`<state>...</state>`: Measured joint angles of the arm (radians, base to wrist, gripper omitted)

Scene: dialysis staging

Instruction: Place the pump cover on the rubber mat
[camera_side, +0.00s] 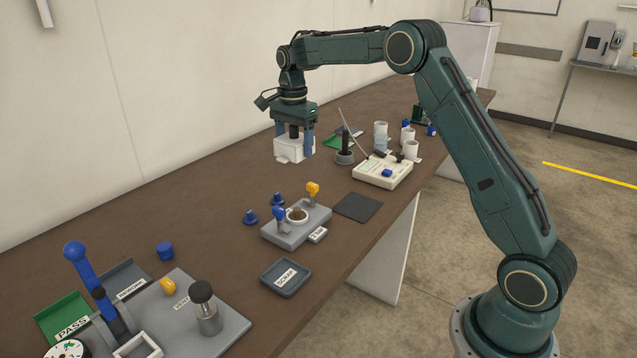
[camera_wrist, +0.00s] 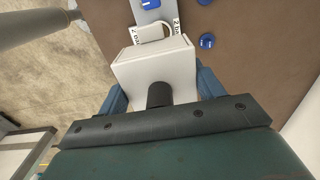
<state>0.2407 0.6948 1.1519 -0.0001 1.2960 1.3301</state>
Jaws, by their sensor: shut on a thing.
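The pump cover (camera_side: 290,150) is a white box with a black knob on top. My gripper (camera_side: 295,138) is shut on it, with one blue finger on each side. It looks held above the brown table. The wrist view shows the cover (camera_wrist: 155,66) between the fingers (camera_wrist: 160,92), with its knob toward the camera. The rubber mat (camera_side: 358,207) is a dark, flat, bare square near the table's front edge, to the right of and nearer than the cover in the side view. The mat is not identifiable in the wrist view.
A grey valve fixture (camera_side: 290,238) with blue and yellow knobs stands left of the mat. Two blue caps (camera_side: 250,217) lie behind it. A cream device (camera_side: 383,170) and a black post (camera_side: 345,145) stand beyond the mat. A dark tray (camera_side: 285,278) lies nearer.

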